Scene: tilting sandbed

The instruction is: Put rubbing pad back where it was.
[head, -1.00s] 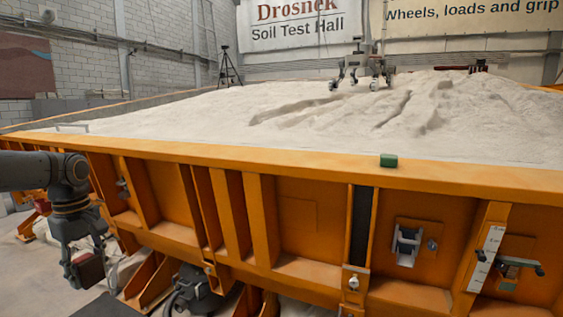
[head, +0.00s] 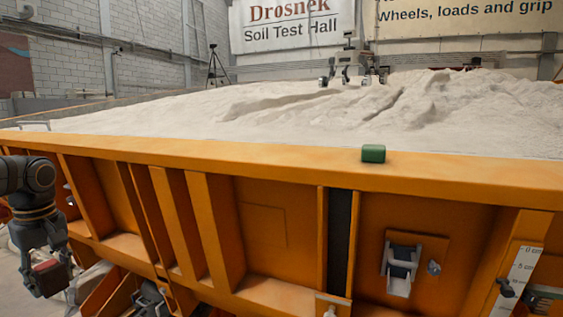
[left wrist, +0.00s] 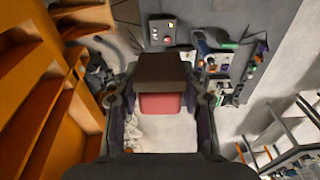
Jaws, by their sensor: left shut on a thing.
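My left gripper (head: 46,278) hangs at the lower left of the head view, beside the orange sandbed wall and below its rim. It is shut on a dark block with a red face, which looks like the rubbing pad (head: 45,266). In the left wrist view the pad (left wrist: 161,104) sits between the two fingers, dark brown on one side and red on the other. My right gripper is not in view.
The orange sandbed (head: 230,158) fills most of the head view. A green block (head: 373,153) rests on its rim. A latch (head: 401,268) is on the wall. A small rover (head: 350,65) stands on the sand. Grey floor and loose items show in the left wrist view.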

